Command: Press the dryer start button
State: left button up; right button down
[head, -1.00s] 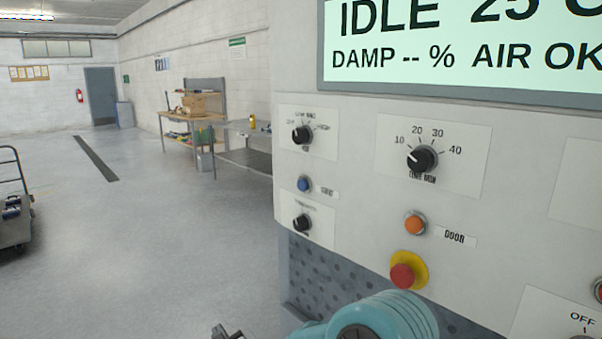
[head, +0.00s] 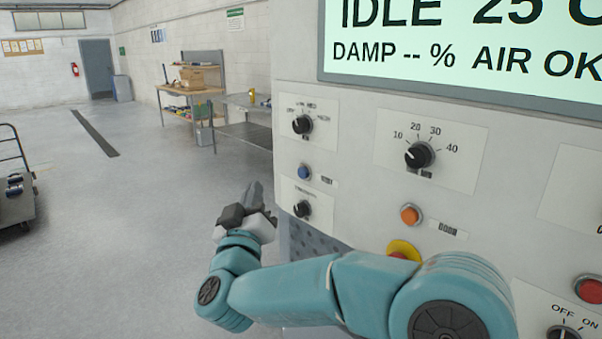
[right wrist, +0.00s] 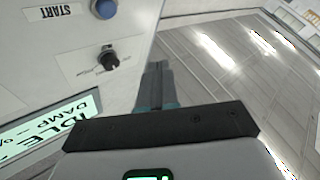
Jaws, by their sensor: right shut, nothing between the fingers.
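The blue start button (head: 304,172) sits on the left part of the pale control panel (head: 360,205), between two black knobs. It also shows at the top of the right wrist view (right wrist: 104,9), beside a START label (right wrist: 53,12) that appears upside down. My right gripper (head: 254,194) is shut and empty, just left of the panel's left edge and a little lower than the button, apart from it. In the right wrist view the closed fingers (right wrist: 155,82) point up past the panel edge. My left gripper is not in view.
An upper knob (head: 302,124) and a lower knob (head: 302,209) flank the button. An orange button (head: 410,215) and a partly hidden red stop button on yellow (head: 403,250) lie to the right. A display (head: 460,45) reads IDLE. Open floor lies to the left.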

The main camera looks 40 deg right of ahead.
jog(key=d, duration=0.8)
jog(key=shift+w+d, duration=0.35)
jog(key=shift+d, duration=0.05)
dwell(1.7)
jog(key=shift+d, duration=0.45)
jog(key=shift+d+b, duration=0.3)
jog(key=shift+d, duration=0.15)
dwell(0.8)
jog(key=shift+w, duration=0.1)
jog(key=shift+a, duration=0.95)
jog(key=shift+s+a, duration=0.15)
jog(key=shift+a, duration=1.1)
jog(key=shift+s+a, duration=0.15)
jog(key=shift+a, duration=1.1)
